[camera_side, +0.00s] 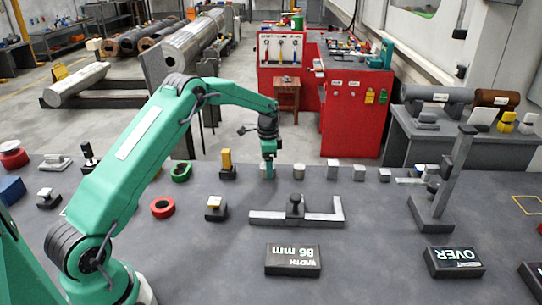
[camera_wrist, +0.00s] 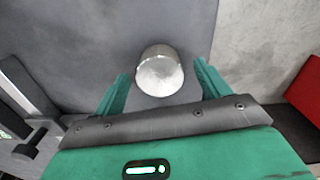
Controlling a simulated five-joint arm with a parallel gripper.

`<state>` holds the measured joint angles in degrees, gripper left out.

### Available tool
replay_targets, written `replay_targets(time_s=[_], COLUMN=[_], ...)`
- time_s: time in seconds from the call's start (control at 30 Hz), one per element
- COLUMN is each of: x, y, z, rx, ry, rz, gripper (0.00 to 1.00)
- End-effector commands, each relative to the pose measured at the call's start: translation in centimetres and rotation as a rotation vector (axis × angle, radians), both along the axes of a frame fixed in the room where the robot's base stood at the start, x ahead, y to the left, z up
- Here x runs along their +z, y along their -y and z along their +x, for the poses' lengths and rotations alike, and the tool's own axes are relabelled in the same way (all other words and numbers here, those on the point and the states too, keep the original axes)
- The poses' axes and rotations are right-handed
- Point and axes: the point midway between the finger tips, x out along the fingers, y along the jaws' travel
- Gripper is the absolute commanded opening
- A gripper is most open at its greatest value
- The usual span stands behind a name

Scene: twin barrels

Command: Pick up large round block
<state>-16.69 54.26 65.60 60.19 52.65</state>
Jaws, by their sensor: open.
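A large round metal block (camera_wrist: 160,72), a short silver cylinder, lies between the two green fingers of my gripper (camera_wrist: 161,70) in the wrist view. A gap of dark table shows on each side of it, so the fingers do not appear to touch it. In the side view my gripper (camera_side: 268,172) points down at the back of the table, and its fingers hide most of the block there. My gripper is open and holds nothing.
Right of my gripper, a smaller round block (camera_side: 299,172) and several small blocks, including one grey block (camera_side: 333,169), stand in a row. A yellow-topped gauge (camera_side: 227,165) stands to the left. A steel caliper-like fixture (camera_side: 297,212) lies in front. The table's back edge is close behind.

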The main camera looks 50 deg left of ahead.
Motion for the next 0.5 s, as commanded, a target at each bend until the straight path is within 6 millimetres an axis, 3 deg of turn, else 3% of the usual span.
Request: replay_targets(time_s=[0.13,0.5], x=[-0.98,-1.07], y=[0.0,0.0], z=[0.0,0.01], rx=[0.0,0.0], ry=[0.001,0.001], rz=[0.001,0.0], gripper=[0.75,0.75])
